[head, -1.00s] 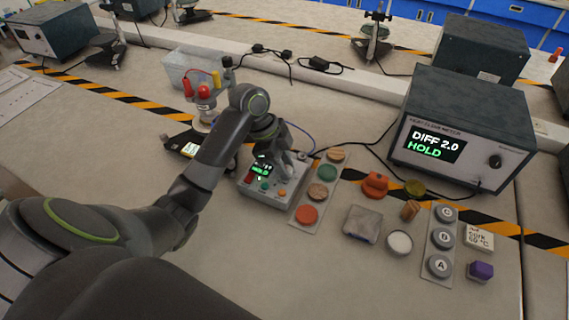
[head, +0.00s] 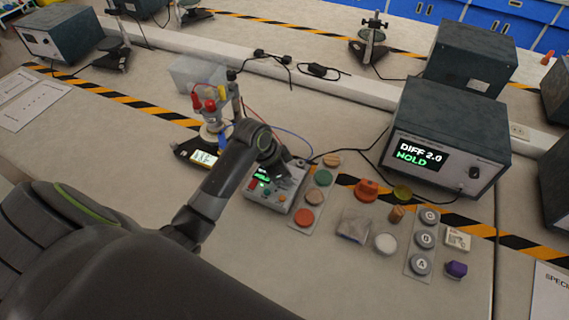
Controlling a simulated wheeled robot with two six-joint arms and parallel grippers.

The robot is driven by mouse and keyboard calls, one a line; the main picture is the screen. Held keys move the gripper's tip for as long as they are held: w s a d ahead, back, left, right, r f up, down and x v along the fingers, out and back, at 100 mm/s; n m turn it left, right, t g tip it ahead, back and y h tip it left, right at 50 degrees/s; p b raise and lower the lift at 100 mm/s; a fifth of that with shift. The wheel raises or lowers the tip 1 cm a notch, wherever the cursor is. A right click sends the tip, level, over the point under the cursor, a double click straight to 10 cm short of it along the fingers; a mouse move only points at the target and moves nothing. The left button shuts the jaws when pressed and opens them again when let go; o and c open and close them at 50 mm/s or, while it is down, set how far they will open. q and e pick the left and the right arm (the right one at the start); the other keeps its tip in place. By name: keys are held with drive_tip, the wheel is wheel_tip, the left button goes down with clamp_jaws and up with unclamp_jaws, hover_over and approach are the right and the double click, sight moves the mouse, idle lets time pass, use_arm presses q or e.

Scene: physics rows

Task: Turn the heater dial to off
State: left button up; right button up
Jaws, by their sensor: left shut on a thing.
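The display text is partly covered. My right gripper is not in view.
Left of the box stands an apparatus with a red-topped holder (head: 209,105). Right of the box lies a strip of coloured discs (head: 304,217), then a dish of white powder (head: 385,244). A large meter (head: 450,140) reading "DIFF 2.0 HOLD" stands at the right.

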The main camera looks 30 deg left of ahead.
use_arm(q)
drive_tip(key=shift+r+n+t+y+p, duration=0.1)
drive_tip(key=shift+n+t+y+p, duration=0.2)
drive_tip(key=shift+n+p, duration=0.85)
drive_tip(key=o, duration=1)
drive_tip(key=v, duration=1.7)
drive_tip(key=shift+r, duration=0.15)
drive_tip(key=shift+s, duration=0.1)
